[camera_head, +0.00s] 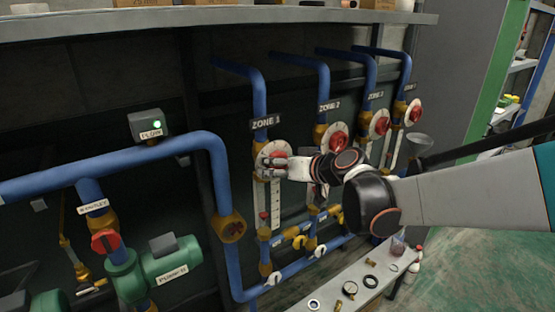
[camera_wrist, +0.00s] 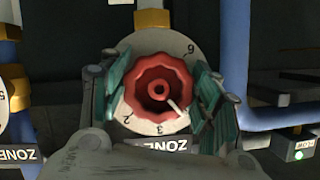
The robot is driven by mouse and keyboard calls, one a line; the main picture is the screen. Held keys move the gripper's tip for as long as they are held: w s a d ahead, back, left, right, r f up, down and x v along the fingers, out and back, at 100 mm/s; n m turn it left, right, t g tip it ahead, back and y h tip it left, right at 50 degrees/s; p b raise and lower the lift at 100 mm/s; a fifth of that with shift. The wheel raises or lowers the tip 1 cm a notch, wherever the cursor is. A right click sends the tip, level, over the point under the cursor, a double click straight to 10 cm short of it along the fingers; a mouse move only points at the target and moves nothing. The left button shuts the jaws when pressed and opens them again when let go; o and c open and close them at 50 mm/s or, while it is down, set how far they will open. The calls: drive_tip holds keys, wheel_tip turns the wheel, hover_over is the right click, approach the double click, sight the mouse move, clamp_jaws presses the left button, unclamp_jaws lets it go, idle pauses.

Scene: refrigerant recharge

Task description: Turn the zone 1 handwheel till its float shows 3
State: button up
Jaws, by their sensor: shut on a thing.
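The zone 1 handwheel (camera_wrist: 158,72) is red and scalloped, in front of a pale round dial (camera_wrist: 190,46). The wrist view is upside down. My gripper (camera_wrist: 160,92) has a green-padded finger on each side of the wheel and is shut on it. A white pointer on the wheel points to the lower right in that view, beside the numeral 3. In the head view my gripper (camera_head: 268,161) mostly covers the wheel, below the ZONE 1 label (camera_head: 265,122). A pale scale strip (camera_head: 276,201) hangs below it; the float reading is too small to tell.
Red handwheels of zone 2 (camera_head: 338,134), zone 3 (camera_head: 381,125) and another zone (camera_head: 415,113) stand to the right. A blue pipe (camera_head: 222,180) runs close on the left. A bench (camera_head: 330,292) with small parts lies below my arm.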

drive_tip(key=m+y, duration=0.2)
drive_tip(key=m, duration=0.1)
drive_tip(key=shift+g, duration=0.4)
drive_tip(key=shift+m, duration=0.3)
drive_tip(key=o, duration=1.1)
drive_tip(key=shift+s, duration=0.1)
drive_tip(key=v, duration=1.2)
drive_tip(key=shift+f, duration=0.1)
